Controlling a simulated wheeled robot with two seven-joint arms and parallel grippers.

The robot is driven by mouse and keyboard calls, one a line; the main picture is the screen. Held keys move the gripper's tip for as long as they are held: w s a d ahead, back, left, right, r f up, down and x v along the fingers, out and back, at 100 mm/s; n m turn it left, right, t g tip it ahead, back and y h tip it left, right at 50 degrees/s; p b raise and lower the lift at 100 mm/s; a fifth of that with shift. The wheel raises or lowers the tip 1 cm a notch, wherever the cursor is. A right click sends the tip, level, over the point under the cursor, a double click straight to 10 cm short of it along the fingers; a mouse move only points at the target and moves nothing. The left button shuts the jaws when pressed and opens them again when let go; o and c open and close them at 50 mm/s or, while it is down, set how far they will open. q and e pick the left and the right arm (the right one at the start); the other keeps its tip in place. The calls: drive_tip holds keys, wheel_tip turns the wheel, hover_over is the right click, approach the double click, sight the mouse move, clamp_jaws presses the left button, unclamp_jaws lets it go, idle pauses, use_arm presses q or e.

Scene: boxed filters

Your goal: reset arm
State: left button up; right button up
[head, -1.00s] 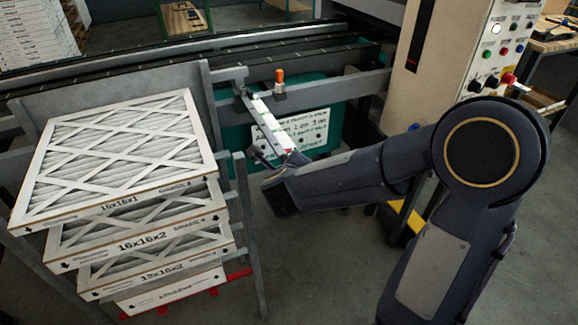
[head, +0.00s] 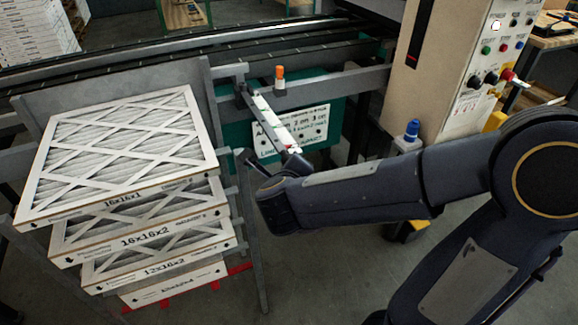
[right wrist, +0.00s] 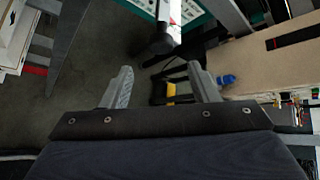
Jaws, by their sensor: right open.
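My right arm comes in from the right in the head view. Its gripper (head: 254,167) is beside the right edge of the rack of filters, with little of its fingers showing. In the right wrist view the two fingers of the right gripper (right wrist: 158,86) stand wide apart with nothing between them. Boxed filters (head: 120,155) lie stacked in the rack on the left, with a 16x16x1 filter on top. The gripper is apart from the filters. My left gripper is not in view.
A metal rack post (head: 250,235) stands close to the gripper. Behind it are a rail with an orange-capped part (head: 280,77), a sign (head: 292,130) and a conveyor. A control cabinet (head: 450,65) and a blue-topped item (head: 412,130) are at right. Floor below the forearm is clear.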

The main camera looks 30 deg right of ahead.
drive_tip(key=shift+s+r, duration=0.1)
idle(0.4)
drive_tip(key=s+a+r+n+t+y+p, duration=0.1)
drive_tip(key=s+a+r+n+y, duration=0.25)
drive_tip(key=n, duration=0.55)
drive_tip(key=s+a+r+n+t+y+p, duration=0.1)
drive_tip(key=a+r+n+y, duration=0.2)
drive_tip(key=r+n+y, duration=0.35)
drive_tip(key=s+d+f+n+g, duration=0.1)
drive_tip(key=s+f+n+g, duration=0.2)
drive_tip(key=s+n, duration=0.4)
drive_tip(key=s+d+f+n+g+p, duration=0.1)
drive_tip(key=s+d+f+n+g, duration=0.1)
drive_tip(key=s+f+n, duration=0.4)
drive_tip(key=s+n+g, duration=0.1)
drive_tip(key=s, duration=0.2)
drive_tip(key=shift+f+g, duration=0.2)
drive_tip(key=shift+g, duration=0.2)
drive_tip(key=shift+w, duration=0.1)
drive_tip(key=shift+c, duration=0.2)
